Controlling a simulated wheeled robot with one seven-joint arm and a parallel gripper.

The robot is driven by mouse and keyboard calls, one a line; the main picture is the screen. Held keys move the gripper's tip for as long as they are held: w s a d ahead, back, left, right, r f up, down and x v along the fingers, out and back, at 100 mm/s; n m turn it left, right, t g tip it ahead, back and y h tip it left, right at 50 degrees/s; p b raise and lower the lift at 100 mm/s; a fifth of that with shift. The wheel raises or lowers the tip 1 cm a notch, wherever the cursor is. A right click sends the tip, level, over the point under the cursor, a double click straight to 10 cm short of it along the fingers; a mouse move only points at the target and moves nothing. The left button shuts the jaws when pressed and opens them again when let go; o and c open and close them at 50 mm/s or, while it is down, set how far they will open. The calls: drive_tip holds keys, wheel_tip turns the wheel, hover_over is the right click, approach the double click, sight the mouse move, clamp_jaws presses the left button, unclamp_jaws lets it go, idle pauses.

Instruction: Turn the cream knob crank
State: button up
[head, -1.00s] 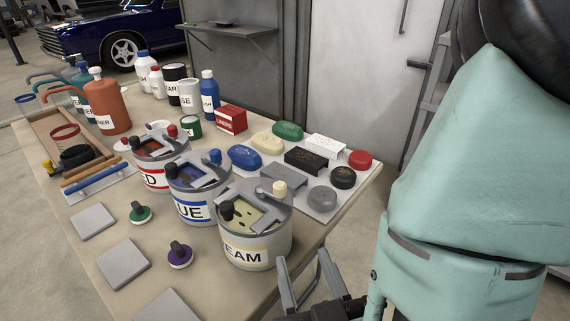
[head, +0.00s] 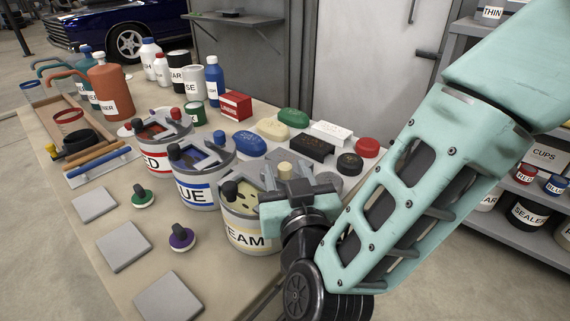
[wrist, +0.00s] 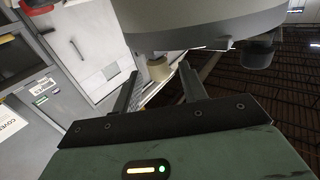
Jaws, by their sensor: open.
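The cream can (head: 248,236), its label partly reading "EAM", stands on the table near its right edge. Its lid carries a crank with a cream knob (head: 284,170) and a black knob (head: 230,189). My gripper (head: 289,179) is open and empty over the right side of this can and hides part of its lid. In the wrist view the cream knob (wrist: 158,68) shows between the two open fingertips (wrist: 159,73), seemingly just beyond them. I cannot tell whether a finger touches it. The black knob (wrist: 258,53) is off to the right there.
The blue can (head: 196,190) and red can (head: 158,152) stand left of the cream can. Behind my gripper are soap-like blocks and round pieces, including a black block (head: 312,147) and a red disc (head: 368,147). Grey tiles (head: 123,247) and two small knobs lie in front.

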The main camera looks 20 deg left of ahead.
drive_tip(key=shift+x, duration=1.1)
clamp_jaws()
drive_tip(key=shift+w, duration=0.1)
